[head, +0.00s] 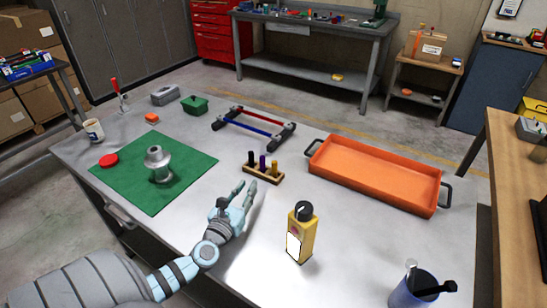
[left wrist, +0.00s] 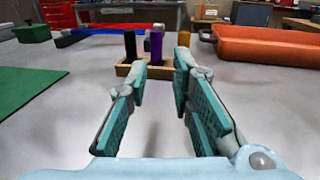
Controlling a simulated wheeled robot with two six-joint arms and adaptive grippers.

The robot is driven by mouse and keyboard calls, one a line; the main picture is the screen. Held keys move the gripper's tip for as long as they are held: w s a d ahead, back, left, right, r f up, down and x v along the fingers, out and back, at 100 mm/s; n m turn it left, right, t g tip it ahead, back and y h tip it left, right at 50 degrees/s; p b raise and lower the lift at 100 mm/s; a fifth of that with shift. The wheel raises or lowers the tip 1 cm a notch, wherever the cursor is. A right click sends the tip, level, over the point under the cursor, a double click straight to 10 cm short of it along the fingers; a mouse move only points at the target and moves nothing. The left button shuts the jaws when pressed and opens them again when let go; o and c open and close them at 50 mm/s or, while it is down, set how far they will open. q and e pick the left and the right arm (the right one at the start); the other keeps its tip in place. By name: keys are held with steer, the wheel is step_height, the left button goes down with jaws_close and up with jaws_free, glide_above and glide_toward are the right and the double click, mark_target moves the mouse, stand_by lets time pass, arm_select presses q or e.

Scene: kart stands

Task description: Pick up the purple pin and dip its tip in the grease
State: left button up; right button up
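The purple pin (head: 263,161) stands upright in the middle of a small wooden rack (head: 272,177), between a black pin (head: 251,157) and a yellow pin (head: 274,166). In the left wrist view the purple pin (left wrist: 155,46) is straight ahead, beyond the fingertips. My left gripper (head: 245,187) is open and empty, low over the table just in front of the rack. Its two fingers (left wrist: 160,72) stand apart in the wrist view. No grease can be made out for certain; a white cup (head: 94,130) and a red disc (head: 109,160) are at the left. My right gripper is out of view.
A yellow bottle (head: 302,236) stands right of my left gripper. An orange tray (head: 370,174) lies beyond it. A metal part (head: 157,160) sits on a green mat (head: 130,187). A red and blue frame (head: 252,125) lies behind the rack. A blue cup (head: 412,292) is at front right.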

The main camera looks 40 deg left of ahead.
arm_select(q)
glide_toward(261, 161)
steer(key=x, duration=0.3)
steer(key=shift+w+b, duration=0.2)
steer(key=shift+b, duration=0.2)
steer(key=b+x, duration=0.1)
steer(key=x, duration=0.3)
steer(key=b+x, duration=0.1)
steer(key=x, duration=0.2)
steer(key=shift+f+b, duration=0.25)
steer(key=shift+b, duration=0.1)
steer(key=shift+w+a, duration=0.15)
steer(key=shift+w, duration=0.1)
steer(key=shift+r, duration=0.1)
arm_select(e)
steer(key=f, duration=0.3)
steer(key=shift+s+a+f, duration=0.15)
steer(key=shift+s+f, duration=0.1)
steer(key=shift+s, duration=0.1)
arm_select(q)
jaws_close()
